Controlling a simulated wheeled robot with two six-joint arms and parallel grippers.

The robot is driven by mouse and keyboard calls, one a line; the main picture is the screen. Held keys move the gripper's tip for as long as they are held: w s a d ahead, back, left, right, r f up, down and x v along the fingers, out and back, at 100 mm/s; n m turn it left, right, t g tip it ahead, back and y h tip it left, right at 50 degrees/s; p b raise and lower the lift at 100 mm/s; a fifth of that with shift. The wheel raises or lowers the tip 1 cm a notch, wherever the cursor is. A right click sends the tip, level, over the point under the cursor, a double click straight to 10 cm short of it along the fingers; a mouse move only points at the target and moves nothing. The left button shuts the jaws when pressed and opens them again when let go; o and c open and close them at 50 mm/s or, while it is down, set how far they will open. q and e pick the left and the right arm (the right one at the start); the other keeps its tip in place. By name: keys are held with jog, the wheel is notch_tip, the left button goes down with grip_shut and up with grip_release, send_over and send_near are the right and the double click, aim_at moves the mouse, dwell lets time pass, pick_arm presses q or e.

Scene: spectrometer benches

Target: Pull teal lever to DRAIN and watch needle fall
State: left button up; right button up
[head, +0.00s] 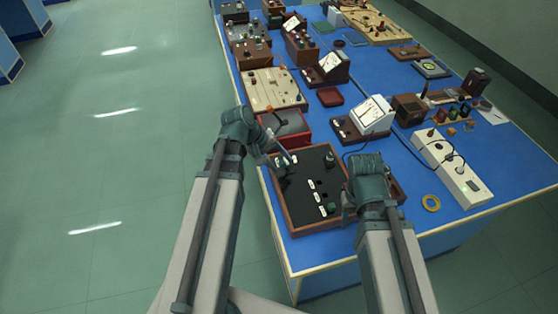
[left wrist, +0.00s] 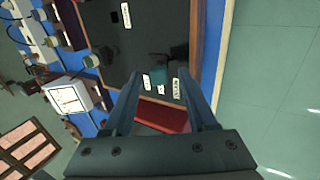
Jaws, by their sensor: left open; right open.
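A black panel (head: 300,197) in a wooden frame lies at the near end of the blue bench, with white labels and small knobs on it. My left gripper (head: 283,158) is over its far left part, open. In the left wrist view, a dark teal piece (left wrist: 158,70), apparently the lever, is ahead between the open fingers, beside several small white labels (left wrist: 160,88); a gap remains and the label words are unreadable. A white dial meter (head: 372,115) stands behind the panel; it also shows in the left wrist view (left wrist: 70,97). My right gripper (head: 362,162) is at the panel's right side, its fingers mostly hidden.
A red box (head: 292,128) stands directly behind the panel. More instruments fill the bench farther back. The floor at left is clear.

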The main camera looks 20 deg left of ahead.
pick_arm(q)
jog(key=p+v, duration=1.1)
jog(key=v, duration=0.2)
jog(key=shift+r+p, duration=0.3)
jog(key=shift+p, duration=0.05)
jog(key=shift+s+a, duration=0.1)
jog(key=shift+a, duration=0.05)
jog(key=s+d+f+m+g+y, duration=0.1)
jog(key=s+d+m+y, duration=0.2)
jog(key=d, duration=0.6)
jog(key=s+d+f+m+g+y, duration=0.2)
jog(key=s+d+m, duration=0.3)
jog(key=d, duration=0.5)
jog(key=shift+s+m+y+b, duration=0.2)
jog(key=shift+m+y+b, duration=0.3)
jog(key=shift+m, duration=0.8)
jog(key=shift+f, duration=0.15)
dwell(2.8)
